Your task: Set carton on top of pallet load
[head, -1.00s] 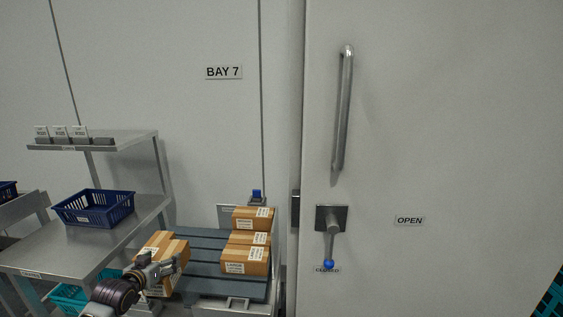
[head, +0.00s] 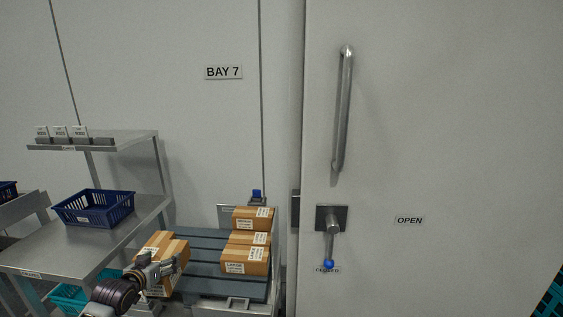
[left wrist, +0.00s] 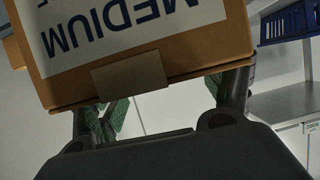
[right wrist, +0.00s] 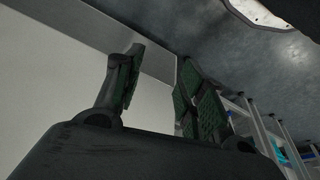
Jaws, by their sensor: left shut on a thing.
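A brown carton (head: 168,246) with tape and white labels is at the left of the pallet (head: 202,257) in the head view. My left gripper (head: 160,269) is shut on it from the near side. In the left wrist view the carton (left wrist: 130,45) fills the top, with an upside-down MEDIUM label, between the fingers (left wrist: 165,105). The pallet load (head: 246,260) is several cartons at the pallet's right, some stacked, one labelled LARGE. The gripper partly hides what is under the held carton. My right gripper (right wrist: 155,85) shows only in its wrist view, open and empty.
A steel bench (head: 125,233) with a blue basket (head: 93,209) and a small upper shelf (head: 95,142) stands left of the pallet. A large white door (head: 440,130) with handle and lever (head: 331,238) is at the right. Slats are bare mid-pallet.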

